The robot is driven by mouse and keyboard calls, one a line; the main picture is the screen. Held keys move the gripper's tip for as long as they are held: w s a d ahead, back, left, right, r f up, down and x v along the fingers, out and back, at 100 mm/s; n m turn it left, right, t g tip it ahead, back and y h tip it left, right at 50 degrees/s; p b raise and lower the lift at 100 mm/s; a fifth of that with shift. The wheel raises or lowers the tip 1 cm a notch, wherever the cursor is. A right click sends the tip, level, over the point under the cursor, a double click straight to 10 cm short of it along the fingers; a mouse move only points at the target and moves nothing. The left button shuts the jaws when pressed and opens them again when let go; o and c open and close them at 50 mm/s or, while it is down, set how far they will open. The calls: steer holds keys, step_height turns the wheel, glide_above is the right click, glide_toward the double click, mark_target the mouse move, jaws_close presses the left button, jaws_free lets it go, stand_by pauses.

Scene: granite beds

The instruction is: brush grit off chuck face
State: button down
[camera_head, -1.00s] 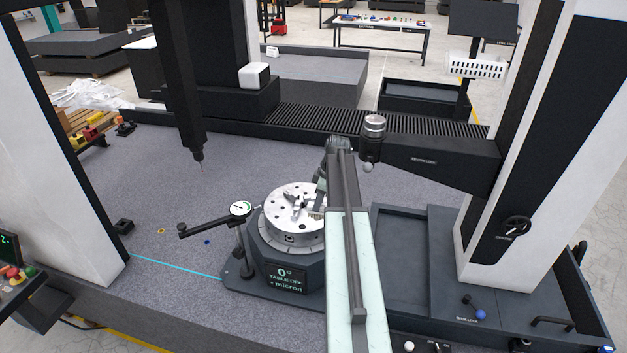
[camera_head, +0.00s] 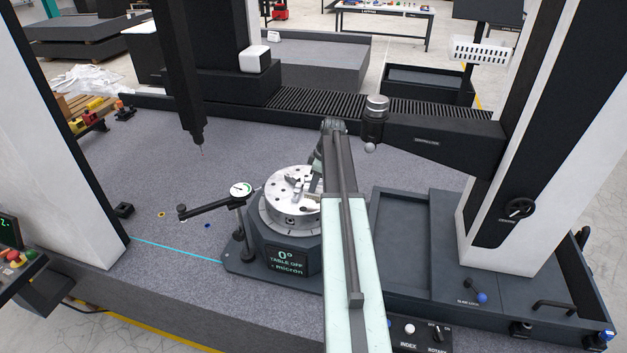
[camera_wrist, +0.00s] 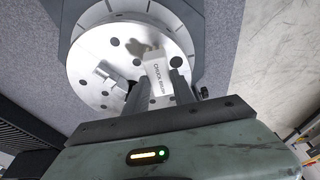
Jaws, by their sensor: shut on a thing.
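The chuck (camera_head: 290,188) is a round, silvery disc with dark holes and raised jaws, on a dark rotary table (camera_head: 287,242) whose display reads 0° and TABLE OFF. It also fills the upper part of the wrist view (camera_wrist: 90,77). My gripper (camera_wrist: 154,92) is over the chuck face, shut on a pale block labelled CHUCK BRUSH, the brush (camera_wrist: 156,72). Whether the bristles touch the face I cannot tell. In the head view my arm hides the chuck's right side.
A dial indicator (camera_head: 240,190) on a stand is close left of the chuck. A dark probe column (camera_head: 190,100) hangs at the back left. A dark horizontal arm with a metal cylinder (camera_head: 376,108) reaches in from the right. The granite at left is mostly clear.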

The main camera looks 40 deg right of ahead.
mark_target(318, 187)
step_height(318, 187, down, 4)
steer(key=b, duration=0.3)
steer(key=shift+r, duration=0.2)
steer(key=shift+d+r+p, duration=0.25)
steer(key=shift+d+p, duration=0.05)
steer(key=shift+d, duration=0.5)
steer(key=shift+w+d, duration=0.2)
steer(key=shift+d, duration=2.8)
steer(key=shift+s+a, duration=0.15)
steer(key=shift+a, duration=1.8)
steer(key=shift+s+a, duration=0.1)
steer(key=shift+a, duration=1.8)
step_height(318, 187, up, 4)
steer(key=p, duration=0.4)
steer(key=shift+a+r, duration=0.1)
step_height(318, 187, up, 3)
steer(key=p, duration=0.3)
steer(key=shift+r, duration=0.15)
